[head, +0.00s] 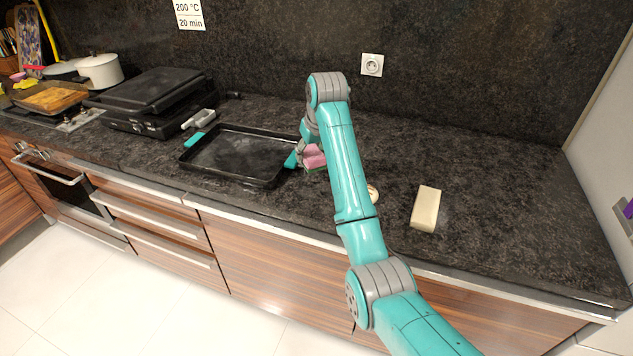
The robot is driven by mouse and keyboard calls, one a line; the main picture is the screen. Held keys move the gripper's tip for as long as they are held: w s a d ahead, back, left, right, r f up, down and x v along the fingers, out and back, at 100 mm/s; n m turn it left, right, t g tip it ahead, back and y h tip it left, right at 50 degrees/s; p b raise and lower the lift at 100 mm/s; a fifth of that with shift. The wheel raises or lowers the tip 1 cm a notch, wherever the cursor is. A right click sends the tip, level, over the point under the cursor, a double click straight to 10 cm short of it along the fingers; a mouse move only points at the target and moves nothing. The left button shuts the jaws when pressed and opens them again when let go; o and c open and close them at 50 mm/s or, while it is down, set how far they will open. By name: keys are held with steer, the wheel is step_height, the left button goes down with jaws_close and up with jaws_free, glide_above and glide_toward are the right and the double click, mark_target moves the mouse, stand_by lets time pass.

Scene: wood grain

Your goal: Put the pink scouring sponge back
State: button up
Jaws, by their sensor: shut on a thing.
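The pink scouring sponge (314,157) shows in the head view near the middle of the dark counter, just right of a black baking tray (238,156). My gripper (303,159) is shut on the sponge, close to the tray's right edge. My teal arm hides part of the gripper and the counter behind it. I cannot tell whether the sponge touches the counter.
A cream block (426,209) lies on the counter to the right. A small pale round thing (373,193) is partly hidden by my arm. A black grill (155,101) and white pot (99,70) stand at left.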

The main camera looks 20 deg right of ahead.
mark_target(317, 158)
step_height(317, 158, down, 8)
steer(key=shift+f, duration=0.1)
stand_by(0.4)
steer(key=o, duration=1.2)
steer(key=v, duration=1.2)
steer(key=shift+s, duration=0.15)
